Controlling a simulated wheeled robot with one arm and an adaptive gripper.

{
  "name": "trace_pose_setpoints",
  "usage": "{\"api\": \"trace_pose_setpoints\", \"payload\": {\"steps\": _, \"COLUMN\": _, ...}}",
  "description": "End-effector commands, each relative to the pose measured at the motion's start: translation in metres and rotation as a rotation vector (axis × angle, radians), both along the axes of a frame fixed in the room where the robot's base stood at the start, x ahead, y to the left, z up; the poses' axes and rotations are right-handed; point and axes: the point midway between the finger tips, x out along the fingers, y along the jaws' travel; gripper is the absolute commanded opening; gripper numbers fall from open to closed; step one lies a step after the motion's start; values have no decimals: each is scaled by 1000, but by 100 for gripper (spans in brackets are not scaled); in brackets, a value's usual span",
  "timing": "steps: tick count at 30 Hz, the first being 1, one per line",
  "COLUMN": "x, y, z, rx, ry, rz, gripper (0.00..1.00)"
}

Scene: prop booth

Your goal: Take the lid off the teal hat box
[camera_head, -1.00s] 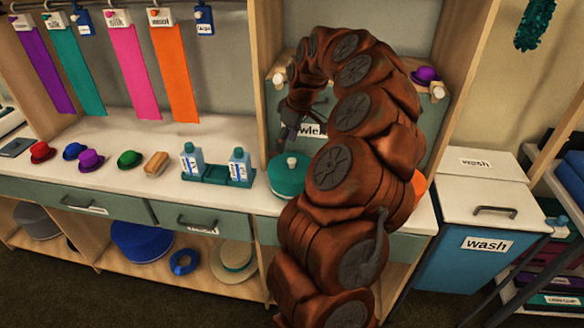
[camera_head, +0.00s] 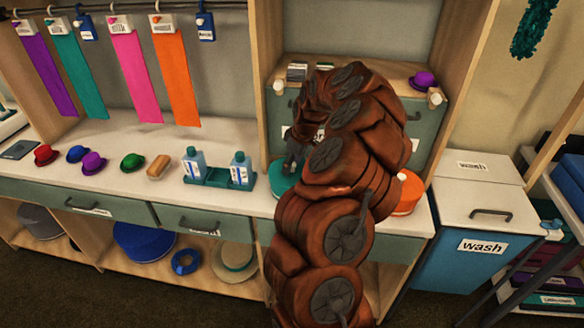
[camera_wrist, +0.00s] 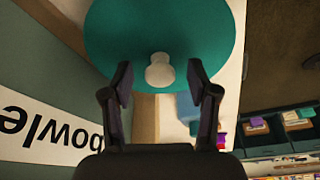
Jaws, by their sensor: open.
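The teal hat box (camera_head: 284,180) stands on the counter, mostly hidden behind my brown arm in the head view. In the wrist view its round teal lid (camera_wrist: 205,25) fills the top, with a pale knob (camera_wrist: 160,72) on it. My gripper (camera_wrist: 160,80) is open, with one finger on each side of the knob in that picture. I cannot tell whether a finger touches it. In the head view my gripper (camera_head: 292,155) is just above the teal box, partly hidden by my arm.
An orange round box (camera_head: 408,193) stands to the right of my arm. A teal bottle rack (camera_head: 220,179) is to the left. A cabinet front labelled "bowle..." (camera_wrist: 45,125) is close beside my gripper. A blue wash bin (camera_head: 465,270) stands at the right.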

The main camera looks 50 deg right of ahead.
Motion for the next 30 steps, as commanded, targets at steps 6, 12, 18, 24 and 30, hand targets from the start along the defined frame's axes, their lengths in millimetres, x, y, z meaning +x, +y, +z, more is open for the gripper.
{"api": "trace_pose_setpoints", "payload": {"steps": 6, "x": 1, "y": 1, "z": -5, "rx": 1, "ry": 1, "rz": 0, "gripper": 59}}
{"api": "trace_pose_setpoints", "payload": {"steps": 12, "x": 1, "y": 1, "z": -5, "rx": 1, "ry": 1, "rz": 0, "gripper": 45}}
{"api": "trace_pose_setpoints", "payload": {"steps": 18, "x": 1, "y": 1, "z": -5, "rx": 1, "ry": 1, "rz": 0, "gripper": 24}}
{"api": "trace_pose_setpoints", "payload": {"steps": 24, "x": 1, "y": 1, "z": -5, "rx": 1, "ry": 2, "rz": 0, "gripper": 3}}
{"api": "trace_pose_setpoints", "payload": {"steps": 30, "x": 1, "y": 1, "z": -5, "rx": 1, "ry": 2, "rz": 1, "gripper": 1}}
